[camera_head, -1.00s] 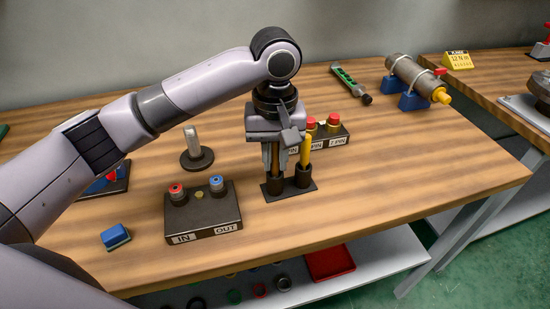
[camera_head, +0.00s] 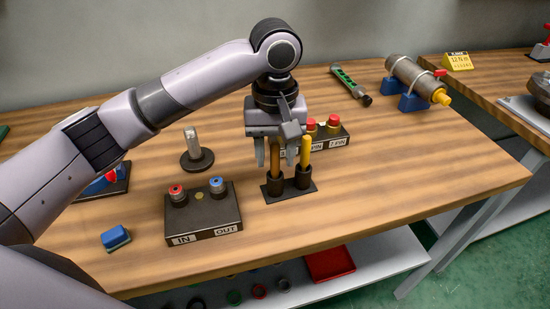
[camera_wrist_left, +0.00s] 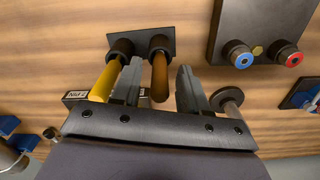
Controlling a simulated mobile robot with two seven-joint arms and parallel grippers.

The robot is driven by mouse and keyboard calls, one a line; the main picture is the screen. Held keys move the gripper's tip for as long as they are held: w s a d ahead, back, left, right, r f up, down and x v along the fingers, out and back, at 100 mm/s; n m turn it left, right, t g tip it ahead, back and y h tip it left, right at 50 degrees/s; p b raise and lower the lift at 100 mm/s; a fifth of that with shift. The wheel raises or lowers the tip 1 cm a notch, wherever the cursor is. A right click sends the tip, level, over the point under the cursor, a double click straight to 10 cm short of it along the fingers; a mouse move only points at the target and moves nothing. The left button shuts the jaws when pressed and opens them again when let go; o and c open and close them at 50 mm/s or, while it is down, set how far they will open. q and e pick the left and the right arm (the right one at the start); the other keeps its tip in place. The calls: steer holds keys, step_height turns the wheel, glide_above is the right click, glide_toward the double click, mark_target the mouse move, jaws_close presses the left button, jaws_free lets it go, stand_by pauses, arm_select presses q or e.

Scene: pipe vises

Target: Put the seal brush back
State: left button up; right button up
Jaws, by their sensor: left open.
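A black two-cup holder (camera_head: 289,197) stands on the wooden table. A brown-orange handle (camera_head: 275,163), apparently the seal brush, stands upright in its left cup; whatever is below the rim is hidden. A yellow handle (camera_head: 306,151) stands in the right cup. My left gripper (camera_head: 275,160) is open above the holder, its fingers apart on either side of the brown handle. In the left wrist view, the brown handle (camera_wrist_left: 160,78) shows between the open fingers (camera_wrist_left: 158,85), with the yellow handle (camera_wrist_left: 103,83) outside them. My right gripper is not in view.
A black IN/OUT block (camera_head: 204,214) with red and blue fittings sits left of the holder. A block with red-topped fittings (camera_head: 333,130) stands close behind it. A grey post on a round base (camera_head: 194,150) is at back left. Table in front of the holder is clear.

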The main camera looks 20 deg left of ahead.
arm_select(q)
step_height(320, 180, up, 10)
steer(key=shift+r+p, duration=0.1)
steer(key=shift+p, duration=0.85)
